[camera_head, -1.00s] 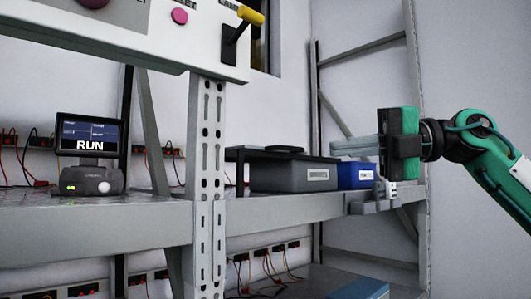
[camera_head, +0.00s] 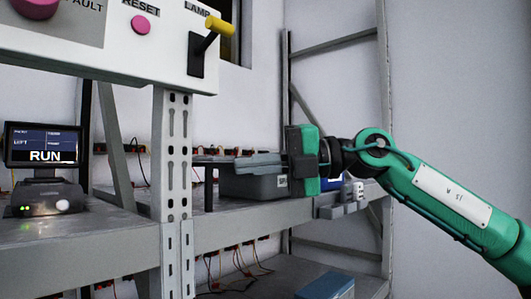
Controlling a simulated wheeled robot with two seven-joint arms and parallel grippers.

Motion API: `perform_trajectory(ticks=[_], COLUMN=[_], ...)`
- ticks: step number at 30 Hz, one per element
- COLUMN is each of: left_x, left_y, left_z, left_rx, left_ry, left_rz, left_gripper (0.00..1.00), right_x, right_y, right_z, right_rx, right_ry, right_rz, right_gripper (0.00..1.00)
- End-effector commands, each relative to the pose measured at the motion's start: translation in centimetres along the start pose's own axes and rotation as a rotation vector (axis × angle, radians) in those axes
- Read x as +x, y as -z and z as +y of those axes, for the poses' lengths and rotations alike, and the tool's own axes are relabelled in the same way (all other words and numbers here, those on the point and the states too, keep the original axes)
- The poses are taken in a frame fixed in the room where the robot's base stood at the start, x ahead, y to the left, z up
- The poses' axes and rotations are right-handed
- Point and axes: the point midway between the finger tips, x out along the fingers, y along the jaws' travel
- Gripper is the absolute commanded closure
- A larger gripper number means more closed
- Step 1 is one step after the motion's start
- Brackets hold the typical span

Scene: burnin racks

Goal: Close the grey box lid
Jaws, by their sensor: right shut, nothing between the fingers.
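The grey box (camera_head: 255,186) sits on the rack shelf right of the perforated upright, with a pale label on its front. A dark flat panel (camera_head: 203,159), which looks like its lid, lies level at the box's top and reaches left past it. My right gripper (camera_head: 240,161) comes in from the right, its shut fingers pointing left across the panel and box top. I cannot tell whether they touch. The green and black gripper body hides the box's right end. My left gripper is not in view.
A blue box (camera_head: 333,185) stands partly hidden behind my right gripper. A grey bracket (camera_head: 340,205) sits at the shelf's front edge. The perforated upright (camera_head: 172,150) stands close on the left. A RUN monitor (camera_head: 44,145) and a control panel with a yellow-tipped lever (camera_head: 205,45) are farther left.

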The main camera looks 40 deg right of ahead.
Motion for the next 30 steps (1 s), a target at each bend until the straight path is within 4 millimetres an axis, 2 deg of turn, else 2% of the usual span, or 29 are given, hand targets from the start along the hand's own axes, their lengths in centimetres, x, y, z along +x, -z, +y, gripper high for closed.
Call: perform_trajectory(ticks=[1, 6, 20, 23, 30], left_x=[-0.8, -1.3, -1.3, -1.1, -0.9], left_y=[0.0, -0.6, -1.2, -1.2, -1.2], left_z=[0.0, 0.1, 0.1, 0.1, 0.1], left_rx=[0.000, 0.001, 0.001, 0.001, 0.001], left_ry=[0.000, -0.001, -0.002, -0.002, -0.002], left_rz=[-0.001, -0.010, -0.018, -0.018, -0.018], left_gripper=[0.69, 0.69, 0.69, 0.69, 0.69], right_x=[-0.2, -0.7, -1.0, -2.0, -6.7], right_y=[-0.8, -1.9, -2.4, -3.4, -8.2], right_z=[0.3, 0.1, -0.1, -0.4, -2.0], right_rx=[0.003, 0.002, 0.001, 0.004, 0.004], right_ry=[-0.002, 0.000, 0.000, -0.003, -0.005], right_rz=[0.001, 0.001, 0.000, -0.003, -0.005], right_gripper=[1.00, 1.00, 1.00, 1.00, 1.00])
